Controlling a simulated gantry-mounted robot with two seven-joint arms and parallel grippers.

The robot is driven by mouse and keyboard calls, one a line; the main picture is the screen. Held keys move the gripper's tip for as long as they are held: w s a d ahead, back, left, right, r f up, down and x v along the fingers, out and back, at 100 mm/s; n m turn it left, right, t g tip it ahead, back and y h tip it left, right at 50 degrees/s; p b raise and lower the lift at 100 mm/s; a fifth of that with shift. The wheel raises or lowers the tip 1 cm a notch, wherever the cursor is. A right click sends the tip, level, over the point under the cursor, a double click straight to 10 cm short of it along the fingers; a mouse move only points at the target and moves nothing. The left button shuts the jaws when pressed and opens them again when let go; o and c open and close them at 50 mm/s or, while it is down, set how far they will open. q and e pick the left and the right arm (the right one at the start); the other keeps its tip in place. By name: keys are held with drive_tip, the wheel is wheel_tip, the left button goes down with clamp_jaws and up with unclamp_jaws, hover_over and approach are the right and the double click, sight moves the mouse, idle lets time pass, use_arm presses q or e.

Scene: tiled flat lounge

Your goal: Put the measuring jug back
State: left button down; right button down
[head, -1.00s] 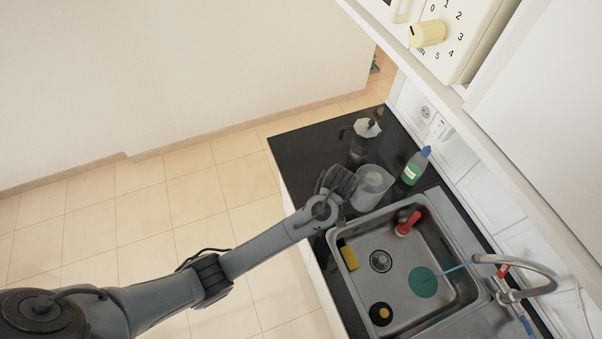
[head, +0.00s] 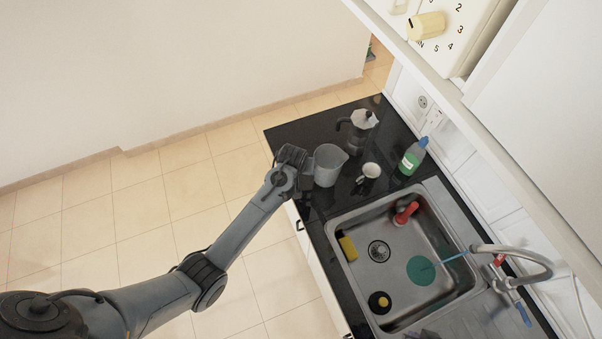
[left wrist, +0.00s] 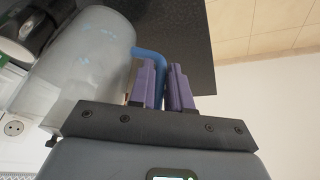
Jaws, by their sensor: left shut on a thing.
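The measuring jug (head: 328,166) is a translucent grey-white jug over the left edge of the black counter. It looks roughly upright; I cannot tell whether its base touches the counter. My left gripper (head: 297,172) is on its left side. In the left wrist view the jug's clear body (left wrist: 85,65) shows beside the fingers, and its blue handle (left wrist: 147,54) runs between the purple fingertips of my left gripper (left wrist: 165,85), which are shut on it. My right gripper is not in view.
A moka pot (head: 362,125) stands behind the jug, a small cup (head: 371,171) to its right, and a green-labelled bottle (head: 413,157) farther right. The sink (head: 400,282) in front holds a red item (head: 406,212) and a yellow sponge (head: 347,246). The back-left counter is clear.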

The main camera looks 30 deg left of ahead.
use_arm(q)
drive_tip(key=shift+f, duration=2.15)
drive_tip(key=c, duration=1.1)
unclamp_jaws()
drive_tip(key=shift+o, duration=0.2)
drive_tip(key=a+p+v, duration=0.1)
drive_tip(key=v, duration=1)
drive_tip(key=s+d+r+m, duration=0.1)
drive_tip(key=s+r+m, duration=0.1)
drive_tip(key=s, duration=1.1)
drive_tip(key=s+d+r+m+g+h, duration=0.1)
drive_tip(key=s+r+m, duration=0.2)
drive_tip(key=s, duration=1.1)
drive_tip(key=shift+d+r+m, duration=0.2)
drive_tip(key=shift+d+m, duration=0.05)
drive_tip(key=shift+m, duration=0.05)
